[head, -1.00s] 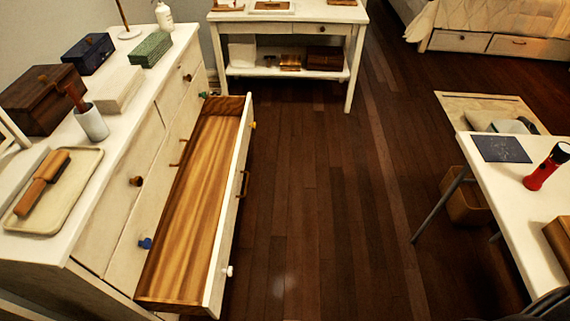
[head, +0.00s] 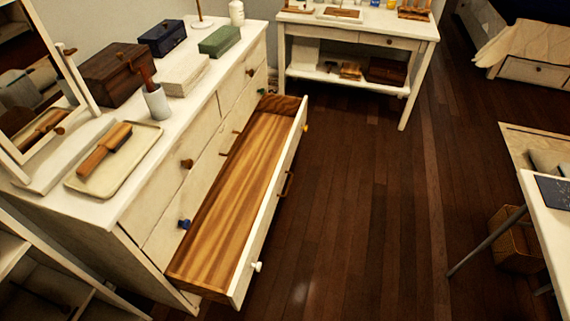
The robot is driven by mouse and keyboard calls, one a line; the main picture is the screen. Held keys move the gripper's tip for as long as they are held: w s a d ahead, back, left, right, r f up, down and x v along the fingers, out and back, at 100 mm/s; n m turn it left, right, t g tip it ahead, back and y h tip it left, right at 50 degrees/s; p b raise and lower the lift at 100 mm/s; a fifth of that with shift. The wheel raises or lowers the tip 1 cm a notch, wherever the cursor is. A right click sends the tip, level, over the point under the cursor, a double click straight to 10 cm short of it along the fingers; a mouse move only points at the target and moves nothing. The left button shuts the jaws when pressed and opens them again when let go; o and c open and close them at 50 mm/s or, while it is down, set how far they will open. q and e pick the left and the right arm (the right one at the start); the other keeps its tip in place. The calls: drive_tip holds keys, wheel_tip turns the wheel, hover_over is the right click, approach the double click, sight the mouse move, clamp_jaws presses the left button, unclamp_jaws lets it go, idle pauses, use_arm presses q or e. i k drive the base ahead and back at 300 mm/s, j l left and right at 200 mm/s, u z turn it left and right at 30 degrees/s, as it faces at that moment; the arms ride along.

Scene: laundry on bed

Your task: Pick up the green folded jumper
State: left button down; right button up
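I see no green folded jumper in the head view. The bed (head: 506,38) shows only in part at the top right corner, with a cream cover hanging over its side. An open, empty wooden drawer (head: 240,200) sticks out of the white dresser (head: 150,165) on the left. Neither of my grippers is in view.
The dresser top holds a tray with a brush (head: 105,148), a cup (head: 157,102), boxes and a green box (head: 219,40). A white side table (head: 358,28) stands at the back. A white table (head: 545,215) is at the right edge. Dark floor between is clear.

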sight(219, 42)
drive_tip(key=u, duration=0.75)
drive_tip(key=i+l+u, duration=0.3)
drive_tip(key=l+u, duration=0.3)
drive_tip(key=i+l+u, duration=0.15)
drive_tip(key=l+u, duration=0.15)
drive_tip(key=i+l+u, duration=0.1)
drive_tip(key=l+u, duration=0.2)
drive_tip(key=l, duration=0.2)
drive_tip(key=l+u, duration=0.3)
drive_tip(key=l, duration=0.05)
